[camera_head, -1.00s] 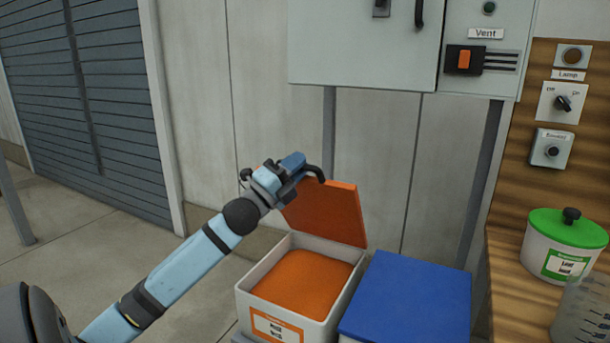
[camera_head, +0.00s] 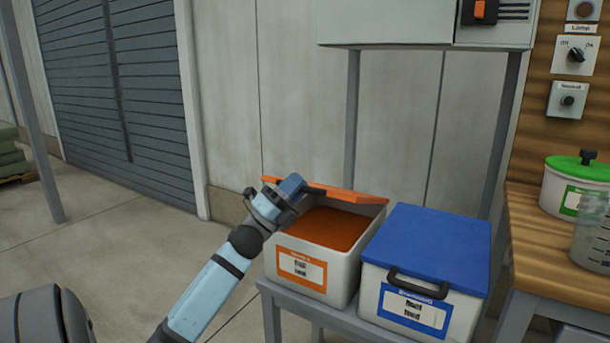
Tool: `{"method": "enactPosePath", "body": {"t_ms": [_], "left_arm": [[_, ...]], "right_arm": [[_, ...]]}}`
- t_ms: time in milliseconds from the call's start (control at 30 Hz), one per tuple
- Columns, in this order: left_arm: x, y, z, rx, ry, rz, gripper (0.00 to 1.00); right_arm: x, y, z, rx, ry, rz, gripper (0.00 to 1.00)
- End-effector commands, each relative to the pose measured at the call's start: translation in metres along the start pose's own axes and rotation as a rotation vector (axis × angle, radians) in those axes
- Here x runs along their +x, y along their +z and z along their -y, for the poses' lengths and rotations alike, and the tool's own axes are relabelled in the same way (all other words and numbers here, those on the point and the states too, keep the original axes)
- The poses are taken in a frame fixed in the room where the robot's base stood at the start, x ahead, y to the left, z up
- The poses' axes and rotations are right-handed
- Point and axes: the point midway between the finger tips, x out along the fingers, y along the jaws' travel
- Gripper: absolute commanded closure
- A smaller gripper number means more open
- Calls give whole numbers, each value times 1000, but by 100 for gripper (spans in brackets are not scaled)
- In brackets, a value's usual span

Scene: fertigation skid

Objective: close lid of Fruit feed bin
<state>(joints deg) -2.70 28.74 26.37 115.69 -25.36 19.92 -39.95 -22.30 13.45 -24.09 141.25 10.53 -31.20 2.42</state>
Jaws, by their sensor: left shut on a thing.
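The Fruit feed bin (camera_head: 341,278) is a white box with an orange label and orange contents, standing on a grey stand. Its orange lid (camera_head: 345,194) is hinged at the back and tilted partly down over the bin, with a gap still showing the contents at the front. My right gripper is not in view.
A second bin with a blue lid (camera_head: 430,241), shut, stands close on the right. A wooden bench (camera_head: 535,255) with a green-lidded pot (camera_head: 567,190) and a clear jug (camera_head: 593,240) is further right.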

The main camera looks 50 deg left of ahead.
Motion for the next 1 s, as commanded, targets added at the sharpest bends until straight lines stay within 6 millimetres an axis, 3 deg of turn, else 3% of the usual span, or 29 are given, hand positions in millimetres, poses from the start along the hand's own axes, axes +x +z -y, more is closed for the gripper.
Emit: {"method": "enactPosePath", "body": {"t_ms": [100,400,633,1000], "left_arm": [[-32,-8,-22,-2,-4,0,100],[-84,-27,-59,-1,-6,-2,100],[-103,-35,-78,-1,-7,-2,100],[-111,-39,-86,-1,-5,-5,100]], "right_arm": [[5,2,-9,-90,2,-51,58],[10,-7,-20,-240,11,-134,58],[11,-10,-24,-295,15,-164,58],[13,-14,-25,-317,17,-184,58]]}}
